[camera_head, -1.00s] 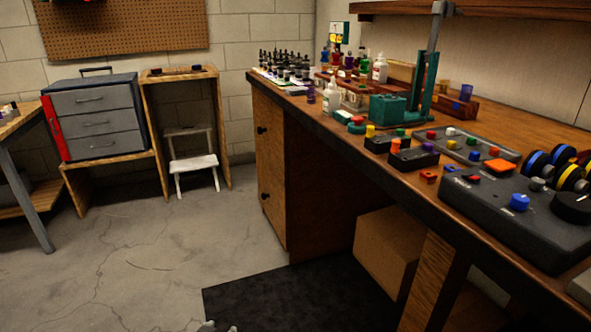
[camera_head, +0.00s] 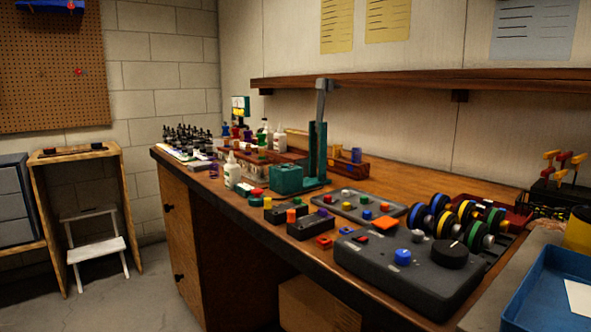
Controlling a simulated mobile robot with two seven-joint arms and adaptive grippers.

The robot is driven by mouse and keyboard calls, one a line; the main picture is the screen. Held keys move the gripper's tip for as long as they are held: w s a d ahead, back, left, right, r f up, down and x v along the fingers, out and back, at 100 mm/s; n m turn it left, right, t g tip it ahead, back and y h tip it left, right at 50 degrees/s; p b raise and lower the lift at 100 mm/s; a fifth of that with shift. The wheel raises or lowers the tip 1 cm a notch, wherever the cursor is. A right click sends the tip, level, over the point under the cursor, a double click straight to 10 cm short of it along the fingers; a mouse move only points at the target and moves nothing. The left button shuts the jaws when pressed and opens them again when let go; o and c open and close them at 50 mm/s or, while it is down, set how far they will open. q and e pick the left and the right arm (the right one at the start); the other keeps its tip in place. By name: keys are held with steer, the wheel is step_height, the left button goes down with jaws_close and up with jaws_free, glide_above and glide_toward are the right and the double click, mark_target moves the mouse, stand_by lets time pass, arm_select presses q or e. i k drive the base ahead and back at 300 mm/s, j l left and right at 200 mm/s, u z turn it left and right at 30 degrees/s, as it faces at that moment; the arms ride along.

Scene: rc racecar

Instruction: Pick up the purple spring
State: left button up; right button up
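A small purple upright thing (camera_head: 213,170) stands near the front edge of the wooden workbench (camera_head: 235,205), left of a white bottle (camera_head: 232,170). It looks like the purple spring, but it is too small to be sure. Another purple piece (camera_head: 248,135) shows farther back among coloured parts, and its shape is unclear. Neither of my grippers is in view.
A green press (camera_head: 317,150), dark control boxes (camera_head: 408,265) and coloured wheels (camera_head: 440,222) crowd the bench. A shelf (camera_head: 400,82) runs above it. A blue tray (camera_head: 545,295) is at the lower right. Bare floor (camera_head: 125,305) lies left of the bench.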

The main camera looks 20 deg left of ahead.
mark_target(215, 175)
steer(key=j+z, duration=0.75)
steer(key=k+j+z, duration=0.15)
steer(key=z, duration=0.2)
steer(key=k+j+z, duration=0.35)
steer(key=j, duration=0.15)
steer(key=k+j+z, duration=0.3)
steer(key=j, duration=0.15)
steer(key=k+j+z, duration=0.3)
steer(key=k+j, duration=0.45)
steer(key=k, duration=0.05)
